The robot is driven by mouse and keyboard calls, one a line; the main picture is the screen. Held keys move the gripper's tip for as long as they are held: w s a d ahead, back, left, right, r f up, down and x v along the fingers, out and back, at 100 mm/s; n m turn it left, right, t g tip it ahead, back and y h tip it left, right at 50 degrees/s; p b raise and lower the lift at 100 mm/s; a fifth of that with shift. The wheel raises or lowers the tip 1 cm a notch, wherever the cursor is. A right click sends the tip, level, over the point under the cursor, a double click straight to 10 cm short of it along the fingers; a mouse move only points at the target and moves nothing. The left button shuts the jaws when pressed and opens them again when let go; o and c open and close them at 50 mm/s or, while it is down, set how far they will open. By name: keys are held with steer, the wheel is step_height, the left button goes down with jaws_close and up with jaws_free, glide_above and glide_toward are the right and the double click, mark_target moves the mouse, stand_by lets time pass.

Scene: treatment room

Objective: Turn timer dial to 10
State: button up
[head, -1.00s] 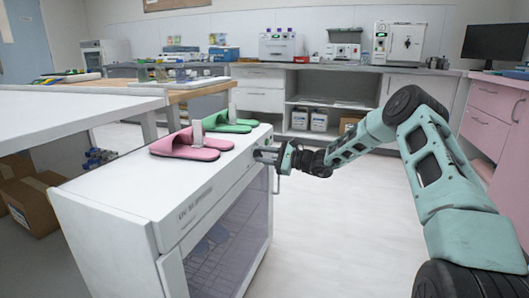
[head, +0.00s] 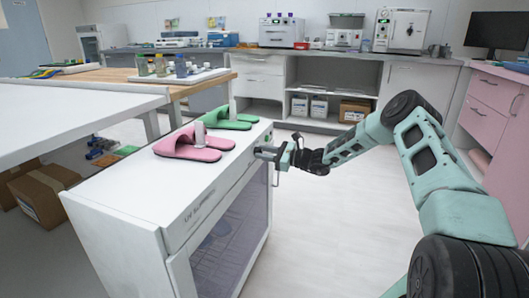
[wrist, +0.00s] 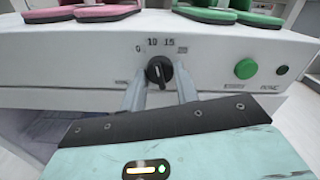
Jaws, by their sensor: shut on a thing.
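The timer dial (wrist: 159,72) is a round black knob on the white front panel of the cabinet (head: 140,205). In the head view my gripper (head: 264,153) is at the cabinet's front edge, hiding the dial.
A green button (wrist: 245,68) and a small dark button (wrist: 282,70) are right of the dial. Pink slippers (head: 195,147) and green slippers (head: 228,121) lie on the cabinet top. Open floor (head: 325,230) lies right of the cabinet.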

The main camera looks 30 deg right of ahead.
steer(key=shift+f, duration=0.1)
steer(key=o, duration=1)
steer(key=shift+d, duration=0.1)
steer(key=p+v, duration=0.3)
steer(key=v, duration=1.4)
steer(key=shift+s+d, duration=0.1)
steer(key=shift+s, duration=0.1)
